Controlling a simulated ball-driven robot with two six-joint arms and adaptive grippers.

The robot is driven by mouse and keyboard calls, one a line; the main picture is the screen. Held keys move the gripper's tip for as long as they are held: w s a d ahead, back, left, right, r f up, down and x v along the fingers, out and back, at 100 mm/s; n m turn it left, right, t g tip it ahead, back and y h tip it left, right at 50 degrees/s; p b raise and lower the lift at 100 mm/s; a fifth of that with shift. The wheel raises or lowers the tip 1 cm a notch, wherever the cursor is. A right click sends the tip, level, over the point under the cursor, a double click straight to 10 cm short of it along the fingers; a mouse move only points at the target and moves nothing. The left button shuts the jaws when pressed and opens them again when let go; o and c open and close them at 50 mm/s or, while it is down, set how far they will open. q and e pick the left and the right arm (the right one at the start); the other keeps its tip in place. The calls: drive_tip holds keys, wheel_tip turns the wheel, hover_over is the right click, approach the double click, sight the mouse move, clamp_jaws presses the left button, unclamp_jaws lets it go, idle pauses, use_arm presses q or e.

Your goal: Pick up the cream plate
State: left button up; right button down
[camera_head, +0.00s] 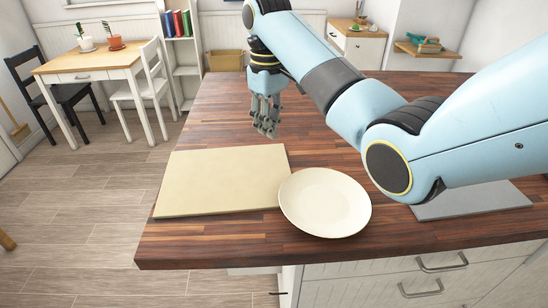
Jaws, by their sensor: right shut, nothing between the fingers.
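The cream plate (325,202) lies on the wooden countertop near its front edge. Its left rim is at the right edge of a beige board (222,181); I cannot tell whether it rests on the board. My right gripper (267,128) is shut and empty. It points down above the counter, behind the board and up and left of the plate, apart from both. My blue right arm comes in from the right and passes behind and above the plate. My left gripper is not in view.
The dark wooden countertop (210,238) has clear room in front of the board. A grey flat slab (472,200) lies at the right, partly behind my arm. Drawers with handles (420,287) are below the front edge. A small table (90,66) with chairs stands at the far left.

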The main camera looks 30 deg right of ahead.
sight(282, 177)
wheel_tip(282, 177, down, 5)
drive_tip(key=shift+w+r, duration=0.15)
drive_tip(key=shift+r, duration=0.05)
wheel_tip(282, 177, down, 5)
drive_tip(key=s+p, duration=0.1)
drive_tip(key=s+d+p, duration=0.1)
drive_tip(key=s, duration=0.1)
drive_tip(key=shift+s+r+p, duration=0.1)
drive_tip(key=shift+s+p, duration=0.1)
drive_tip(key=shift+p, duration=0.1)
drive_tip(key=shift+s, duration=0.4)
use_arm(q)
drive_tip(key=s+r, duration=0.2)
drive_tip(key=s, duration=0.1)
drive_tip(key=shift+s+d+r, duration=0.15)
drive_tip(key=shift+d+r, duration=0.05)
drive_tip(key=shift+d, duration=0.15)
